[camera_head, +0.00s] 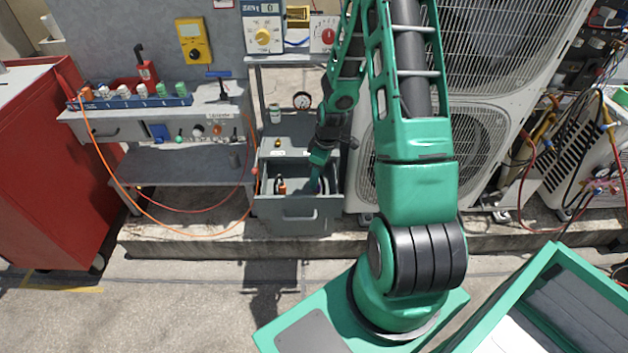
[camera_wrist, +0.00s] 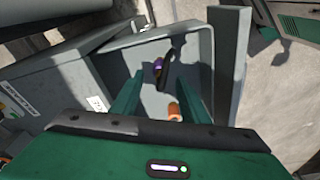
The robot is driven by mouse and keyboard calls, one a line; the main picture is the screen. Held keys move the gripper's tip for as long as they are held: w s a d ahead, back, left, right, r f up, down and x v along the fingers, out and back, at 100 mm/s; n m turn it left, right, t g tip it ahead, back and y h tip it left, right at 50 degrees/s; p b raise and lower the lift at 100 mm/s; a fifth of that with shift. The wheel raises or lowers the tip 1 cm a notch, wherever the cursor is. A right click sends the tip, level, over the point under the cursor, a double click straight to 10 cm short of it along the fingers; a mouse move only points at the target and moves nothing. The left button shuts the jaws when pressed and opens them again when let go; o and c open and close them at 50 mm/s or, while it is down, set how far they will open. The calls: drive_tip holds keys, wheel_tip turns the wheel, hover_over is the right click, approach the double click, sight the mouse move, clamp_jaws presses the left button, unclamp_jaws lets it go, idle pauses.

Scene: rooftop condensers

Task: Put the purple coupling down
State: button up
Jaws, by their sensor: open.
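My gripper (camera_wrist: 162,78) is open, its two green fingers apart and reaching down into an open grey drawer (camera_wrist: 202,45). The purple coupling (camera_wrist: 157,67) is a small piece inside the drawer, just beyond the fingertips in the wrist view. It appears apart from both fingers, and its lower side is hard to make out. In the head view my gripper (camera_head: 318,178) is low inside the same drawer (camera_head: 300,224), toward its right side. I cannot make out the coupling clearly there.
An orange piece (camera_wrist: 174,111) lies in the drawer close to the right finger, and a dark long item lies beside the coupling. The drawer walls stand close around my gripper. A workbench (camera_head: 190,115) is at left and a condenser unit (camera_head: 470,150) at right.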

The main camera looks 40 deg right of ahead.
drive_tip(key=s+r+m, duration=0.2)
drive_tip(key=s+r, duration=0.2)
drive_tip(key=r, duration=0.4)
drive_tip(key=s+r+m+g+h, duration=0.1)
drive_tip(key=s+r+m, duration=0.1)
drive_tip(key=s+r, duration=0.45)
drive_tip(key=s+r+m, duration=0.2)
drive_tip(key=s+r, duration=0.1)
drive_tip(key=r, duration=0.7)
drive_tip(key=s+a+r+m, duration=0.1)
drive_tip(key=s+r+m, duration=0.2)
drive_tip(key=s, duration=0.4)
drive_tip(key=s+a+r+m, duration=0.2)
drive_tip(key=s+r+m, duration=0.1)
drive_tip(key=s, duration=0.5)
drive_tip(key=shift+a+r+m, duration=0.15)
drive_tip(key=shift+r+m, duration=0.2)
drive_tip(key=shift+m, duration=0.25)
